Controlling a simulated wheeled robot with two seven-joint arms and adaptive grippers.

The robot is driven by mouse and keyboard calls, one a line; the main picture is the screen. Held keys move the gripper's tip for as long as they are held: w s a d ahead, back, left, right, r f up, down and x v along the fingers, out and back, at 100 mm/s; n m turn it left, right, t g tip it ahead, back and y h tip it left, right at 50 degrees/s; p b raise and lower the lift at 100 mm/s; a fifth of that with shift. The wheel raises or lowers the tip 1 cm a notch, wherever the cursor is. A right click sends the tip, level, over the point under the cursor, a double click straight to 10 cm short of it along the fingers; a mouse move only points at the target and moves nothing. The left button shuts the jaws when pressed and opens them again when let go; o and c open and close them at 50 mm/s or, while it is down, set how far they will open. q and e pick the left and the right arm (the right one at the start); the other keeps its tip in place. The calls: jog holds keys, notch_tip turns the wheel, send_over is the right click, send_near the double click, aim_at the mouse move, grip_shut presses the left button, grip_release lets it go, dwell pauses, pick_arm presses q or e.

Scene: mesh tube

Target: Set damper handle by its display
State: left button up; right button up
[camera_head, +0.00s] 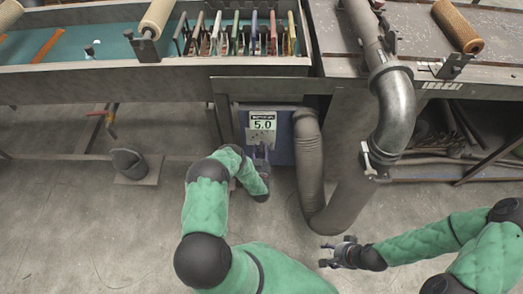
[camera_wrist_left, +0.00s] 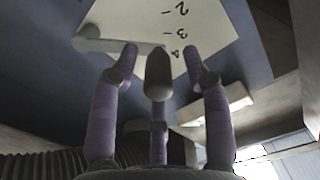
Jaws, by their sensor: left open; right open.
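A display (camera_head: 262,125) reading 5.0 is on the front of a blue box (camera_head: 281,150) under the bench. In the left wrist view, a white dial plate (camera_wrist_left: 215,30) shows the numbers 2, 3 and 4. A grey bar, seemingly the damper handle (camera_wrist_left: 100,40), lies across it with a rounded end at the left. My left gripper (camera_wrist_left: 160,55) is open, its fingers spread just before the bar; contact cannot be told. In the head view, my left gripper (camera_head: 261,158) is just below the display. My right gripper (camera_head: 338,253) is open and empty, low above the floor.
A flexible grey hose (camera_head: 308,160) runs down right of the box and joins a large metal duct (camera_head: 396,105). The bench (camera_head: 130,85) above holds a row of coloured clamps (camera_head: 235,40). A dark stand (camera_head: 128,163) is on the floor at left. Open floor lies in front.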

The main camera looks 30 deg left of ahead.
pick_arm(q)
jog(key=v, duration=1.2)
dwell(2.1)
jog(key=d+r+g+h+p, duration=0.25)
jog(key=d+g+h, duration=0.35)
jog(key=d+h, duration=0.45)
jog(key=s+d+r+g+h+p, duration=0.1)
jog(key=s+d+r+g, duration=0.2)
jog(key=s, duration=0.3)
jog(key=s+d+r+g+h+p, duration=0.1)
jog(key=s+d+r+g, duration=0.2)
jog(key=s+d+r, duration=0.1)
jog(key=s+d+r+m+g+h, duration=0.1)
jog(key=s+d+r, duration=0.3)
jog(key=s, duration=0.4)
jog(key=shift+s+r+g+p, duration=0.25)
jog(key=shift+r+g+p, duration=0.15)
jog(key=shift+g, duration=0.5)
